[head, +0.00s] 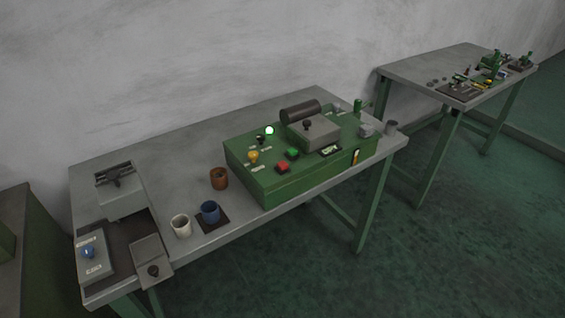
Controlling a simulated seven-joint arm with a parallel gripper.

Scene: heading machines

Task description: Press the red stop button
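Nothing covers the red button. Whether it is pressed in is too small to tell. My gripper is not in the head view.
The grey bench (190,148) holds the machine. Left of it are a brown cup (219,179), a blue mug (210,212) on a dark mat and a white cup (181,226). A grey-topped block (314,130) and dark cylinder (300,110) rise behind the buttons. A second bench (410,70) stands right.

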